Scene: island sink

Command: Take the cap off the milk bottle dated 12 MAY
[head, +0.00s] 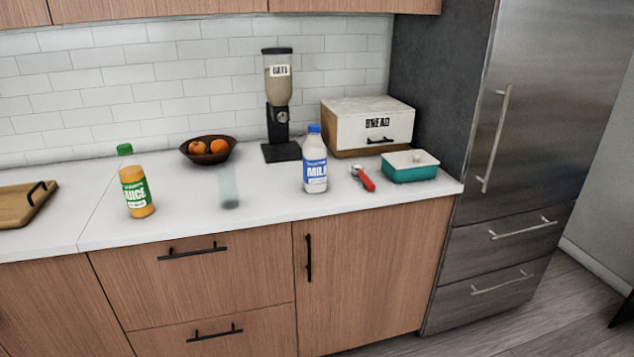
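One milk bottle (315,178) stands upright near the front of the white counter, right of the middle. It is white with a blue "MILK" label. Its blue cap (314,129) sits on top of the neck. I cannot read a date on it from here. No second milk bottle is in view. Neither of my grippers is in view.
A red-handled tool (365,180) and teal dish (410,169) sit right of the milk.

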